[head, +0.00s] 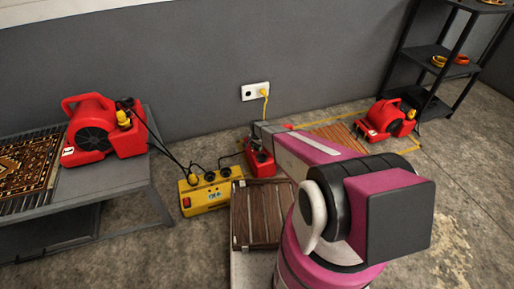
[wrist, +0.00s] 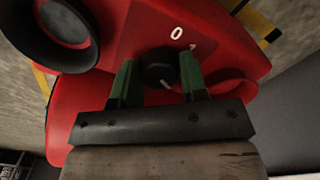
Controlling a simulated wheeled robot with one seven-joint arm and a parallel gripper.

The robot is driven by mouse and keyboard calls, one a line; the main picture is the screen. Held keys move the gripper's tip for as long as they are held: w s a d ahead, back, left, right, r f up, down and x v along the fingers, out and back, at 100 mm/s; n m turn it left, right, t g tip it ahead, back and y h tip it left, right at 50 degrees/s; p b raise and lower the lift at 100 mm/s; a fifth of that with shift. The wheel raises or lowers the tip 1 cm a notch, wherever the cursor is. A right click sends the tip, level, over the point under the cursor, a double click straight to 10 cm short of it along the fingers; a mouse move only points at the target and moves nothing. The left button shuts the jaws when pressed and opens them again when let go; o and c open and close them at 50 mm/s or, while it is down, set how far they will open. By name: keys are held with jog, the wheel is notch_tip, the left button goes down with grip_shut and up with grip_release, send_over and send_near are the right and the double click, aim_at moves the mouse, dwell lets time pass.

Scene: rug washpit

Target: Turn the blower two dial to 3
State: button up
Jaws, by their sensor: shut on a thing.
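In the wrist view, my gripper (wrist: 159,80) is shut on a black dial (wrist: 158,63), with one green finger on each side of it. A pale mark shows low on the dial. The dial sits on a red blower (wrist: 120,100) with a round black opening at left. A white "0" stands above the dial, and another digit to its right is mostly hidden by a finger. In the head view, my arm hides the gripper.
A red object (head: 259,158) stands beside my arm, partly covered. A yellow power box (head: 207,194) with black cables lies on the floor near a brown slatted case (head: 256,213). A wall socket (head: 255,91) and a dark shelf rack (head: 432,52) stand behind.

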jog(key=o, duration=0.7)
jog(key=shift+c, duration=0.2)
notch_tip(320, 180, up, 11)
dwell(0.4)
jog(key=s+d+r+n, duration=0.2)
jog(key=s+d+r, duration=0.1)
jog(key=s+r, duration=0.6)
jog(key=s+d+r+n, duration=0.3)
jog(key=s+d+r, duration=0.1)
jog(key=s+r, duration=0.5)
jog(key=s+d+r+n, duration=0.2)
jog(key=s+d+r, duration=0.1)
jog(key=s+r, duration=0.7)
jog(key=shift+s+d+n, duration=0.15)
jog(key=shift+d+n, duration=0.15)
